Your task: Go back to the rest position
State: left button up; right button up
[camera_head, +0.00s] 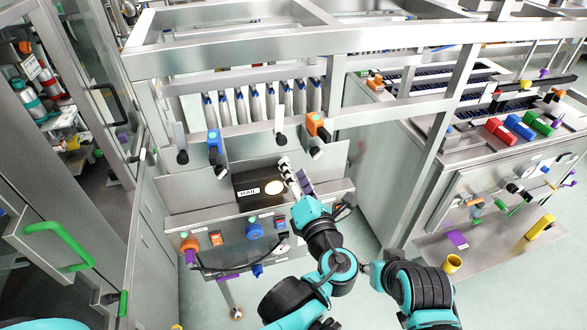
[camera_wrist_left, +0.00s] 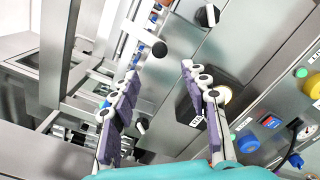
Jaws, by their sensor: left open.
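My left gripper (camera_head: 293,172) is in the middle of the head view, over the steel front of the machine. Its fingers lie just beside a black labelled box (camera_head: 247,183) with a pale round disc on it. In the left wrist view, my left gripper (camera_wrist_left: 160,70) shows two purple-padded fingers spread apart with nothing between them. The black box (camera_wrist_left: 186,107) is partly hidden there behind the finger on the right. My right gripper does not show in either view.
A steel frame (camera_head: 235,62) crosses above the gripper. Below it, a control panel (camera_head: 215,262) carries coloured knobs and a cable. A glass-doored cabinet (camera_head: 110,170) stands at left. A second bench (camera_head: 500,150) stands at right. Floor shows between the machines.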

pick_arm(q)
jog(key=shift+a, duration=0.1)
jog(key=s+a+f+n+g+b, duration=0.2)
jog(key=s+a+f+n+g, duration=0.15)
jog(key=a+f+n, duration=0.6)
jog(key=s+a+f+n+g+b, duration=0.2)
jog(key=a+f+n+g, duration=0.3)
jog(key=n, duration=0.7)
jog(key=s+a+f+n+h+b, duration=0.1)
jog(key=s+f+n+h, duration=0.1)
jog(key=n, duration=0.8)
jog(key=s+a+f+n+g+h+b, duration=0.1)
jog(key=s+f+n+h, duration=0.2)
jog(key=s+n, duration=0.4)
jog(key=n, duration=0.4)
jog(key=shift+s+f+h, duration=0.2)
jog(key=shift+f+h, duration=0.1)
jog(key=shift+f, duration=0.1)
jog(key=shift+g, duration=0.25)
